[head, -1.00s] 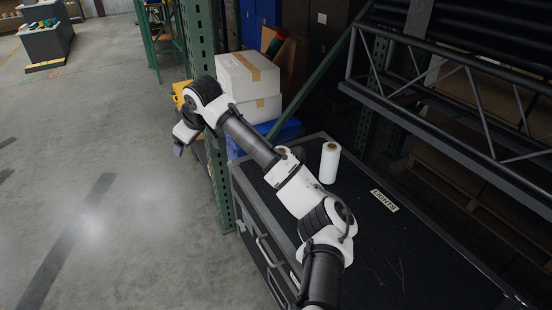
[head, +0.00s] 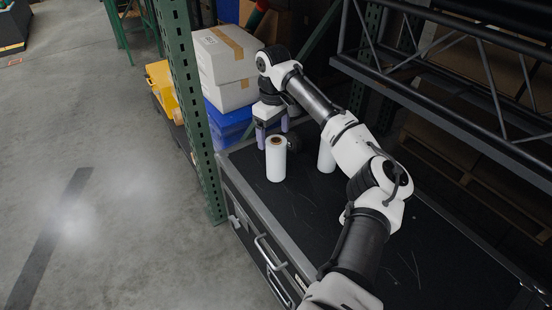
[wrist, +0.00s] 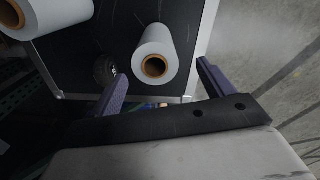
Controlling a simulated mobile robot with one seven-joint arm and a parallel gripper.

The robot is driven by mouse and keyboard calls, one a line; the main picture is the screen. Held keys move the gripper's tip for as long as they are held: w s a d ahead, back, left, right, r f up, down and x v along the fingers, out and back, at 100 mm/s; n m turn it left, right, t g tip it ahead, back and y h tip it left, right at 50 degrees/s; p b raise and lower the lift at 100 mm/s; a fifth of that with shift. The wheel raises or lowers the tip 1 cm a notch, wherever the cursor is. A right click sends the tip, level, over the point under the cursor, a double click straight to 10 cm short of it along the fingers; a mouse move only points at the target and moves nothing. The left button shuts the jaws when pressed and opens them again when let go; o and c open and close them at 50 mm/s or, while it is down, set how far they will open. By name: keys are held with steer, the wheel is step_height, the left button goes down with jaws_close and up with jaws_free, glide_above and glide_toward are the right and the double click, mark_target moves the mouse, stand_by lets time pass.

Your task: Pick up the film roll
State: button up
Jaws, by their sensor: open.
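Two white film rolls stand upright on the black case. One film roll (head: 276,163) is near the case's far left corner, with its brown core showing on top. The other film roll (head: 326,158) stands to its right, partly hidden by my arm. My gripper (head: 272,133) is open and empty, just behind the left roll. In the wrist view, one roll (wrist: 153,42) lies beyond and between the open fingers (wrist: 162,72), its core facing the camera. The second roll (wrist: 48,14) is cut off at the upper left. I see no contact with either roll.
A dark round object (head: 294,143) sits on the black case (head: 310,215) between the rolls. A green rack post (head: 188,110) rises at the case's left. White boxes (head: 225,55) on a blue bin (head: 228,122) stand behind. A metal truss (head: 455,85) hangs at right.

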mark_target(274, 141)
step_height(274, 141, down, 3)
steer(key=shift+f, duration=0.1)
steer(key=shift+d+f, duration=0.2)
steer(key=shift+f, duration=1.15)
steer(key=shift+d+f, duration=0.15)
steer(key=shift+f, duration=1.15)
steer(key=c, duration=1.3)
steer(key=shift+r, duration=0.1)
